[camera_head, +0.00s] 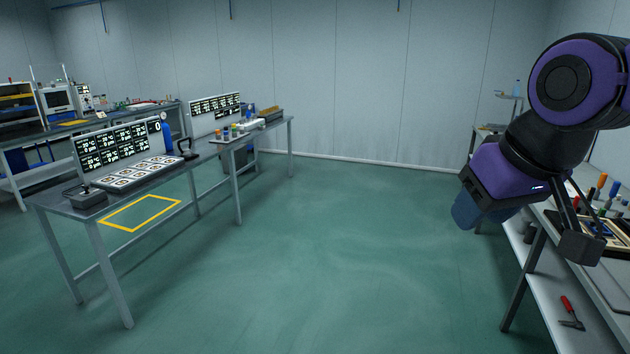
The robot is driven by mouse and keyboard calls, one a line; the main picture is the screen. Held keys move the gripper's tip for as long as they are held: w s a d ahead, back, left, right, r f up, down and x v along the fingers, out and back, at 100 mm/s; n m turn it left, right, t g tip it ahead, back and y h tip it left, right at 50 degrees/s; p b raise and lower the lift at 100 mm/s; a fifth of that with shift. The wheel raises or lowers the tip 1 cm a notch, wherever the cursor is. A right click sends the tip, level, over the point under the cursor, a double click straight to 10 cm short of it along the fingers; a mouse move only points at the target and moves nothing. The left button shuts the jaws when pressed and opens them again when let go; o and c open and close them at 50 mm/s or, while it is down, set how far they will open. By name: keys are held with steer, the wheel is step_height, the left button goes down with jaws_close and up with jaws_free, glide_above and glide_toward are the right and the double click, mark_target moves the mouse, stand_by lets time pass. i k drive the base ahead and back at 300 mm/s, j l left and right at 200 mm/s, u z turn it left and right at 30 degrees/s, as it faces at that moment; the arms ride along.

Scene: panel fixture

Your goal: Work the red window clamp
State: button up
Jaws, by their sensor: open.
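My gripper (579,244) is at the right, at the end of my purple and black arm. It hangs over the near edge of the right-hand workbench, its dark fingers partly seen and apart, with nothing seen between them. I cannot pick out a red window clamp with certainty. A red-handled tool (569,309) lies on the lower shelf of that bench, below my gripper.
The right-hand workbench has a lower shelf (545,285) and several coloured upright items on top. At the left, a long table (60,204) carries gauge panels, a card tray and a grey box. The green floor (350,250) between them is clear.

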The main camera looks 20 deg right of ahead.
mark_target(576, 201)
steer(key=i+l+z, duration=0.1)
steer(key=i+z, duration=0.6)
steer(key=z, duration=0.25)
steer(key=i+j+z, duration=0.2)
steer(key=i+z, duration=0.6)
steer(key=i+l+z, duration=0.1)
steer(key=z, duration=0.3)
steer(key=i+j, duration=0.05)
steer(key=i, duration=0.05)
